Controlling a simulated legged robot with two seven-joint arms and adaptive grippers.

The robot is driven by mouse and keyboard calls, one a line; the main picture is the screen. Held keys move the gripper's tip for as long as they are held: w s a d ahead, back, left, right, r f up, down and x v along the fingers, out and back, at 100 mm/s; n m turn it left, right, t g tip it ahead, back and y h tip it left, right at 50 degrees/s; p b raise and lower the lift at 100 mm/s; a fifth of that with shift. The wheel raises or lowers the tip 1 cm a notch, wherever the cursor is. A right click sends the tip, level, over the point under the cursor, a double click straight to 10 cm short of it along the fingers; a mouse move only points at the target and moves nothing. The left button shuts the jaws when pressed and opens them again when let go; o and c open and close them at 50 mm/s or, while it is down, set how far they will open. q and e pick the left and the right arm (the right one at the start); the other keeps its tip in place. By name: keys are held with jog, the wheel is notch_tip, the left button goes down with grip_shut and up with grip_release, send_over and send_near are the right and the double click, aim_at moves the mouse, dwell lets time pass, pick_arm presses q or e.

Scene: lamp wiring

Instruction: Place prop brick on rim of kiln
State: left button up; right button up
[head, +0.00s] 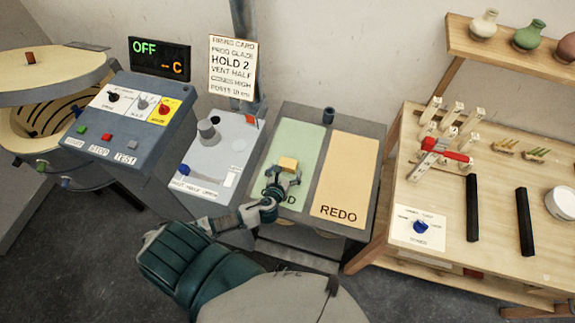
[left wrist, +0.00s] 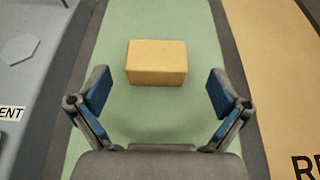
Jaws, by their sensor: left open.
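The prop brick (head: 288,164) is a yellow block lying on the green panel (head: 295,140) of the grey table. It also shows in the left wrist view (left wrist: 156,62), just ahead of the fingertips and centred between them. My left gripper (head: 283,178) is open and empty, its fingers (left wrist: 158,92) apart on the near side of the brick. The kiln (head: 20,128) stands at the far left, with its round lid (head: 50,75) raised and part of its rim (head: 12,140) showing. My right gripper is not in view.
A grey control box (head: 130,120) stands between the kiln and the table. A sign card (head: 232,66) hangs on a post. A tan REDO panel (head: 345,175) lies right of the green one. A wooden bench (head: 500,220) with tools and black bars is at right.

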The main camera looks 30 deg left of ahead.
aim_at(287, 165)
pick_arm(q)
jog(key=x, duration=0.4)
jog(key=shift+w+a+f, duration=0.1)
jog(key=shift+w+a, duration=0.15)
jog(key=shift+w, duration=0.1)
jog(key=shift+c, duration=0.3)
jog(key=c, duration=1.3)
